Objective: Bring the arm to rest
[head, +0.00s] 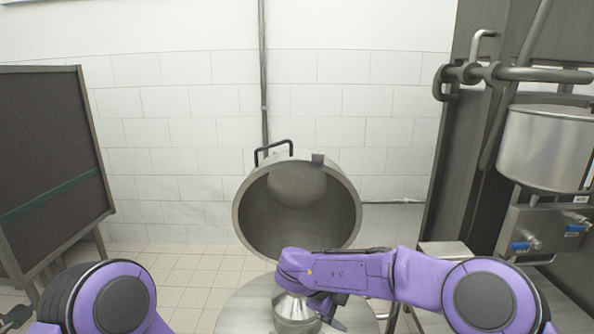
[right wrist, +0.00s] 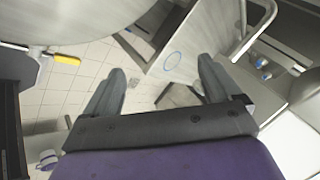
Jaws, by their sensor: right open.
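My right arm (head: 350,272) reaches in from the right of the head view, with its forearm across the lower middle. My right gripper (head: 328,312) hangs at the end of it, partly hidden by the arm. In the right wrist view its two grey fingers (right wrist: 160,88) stand wide apart with nothing between them. A shiny metal vessel (head: 292,318) stands just left of the gripper on a round metal table (head: 243,308); the arm covers its upper part. I cannot tell if they touch. My left arm shows only a purple joint at the lower left; its gripper is not visible.
A large metal pot (head: 240,225) lies tipped behind the arm, mouth toward me. A filling machine with a steel tank (head: 545,150) and blue-handled valves (head: 522,245) stands at the right. A dark framed panel (head: 50,150) stands at the left. The tiled floor (head: 185,270) left of the table is clear.

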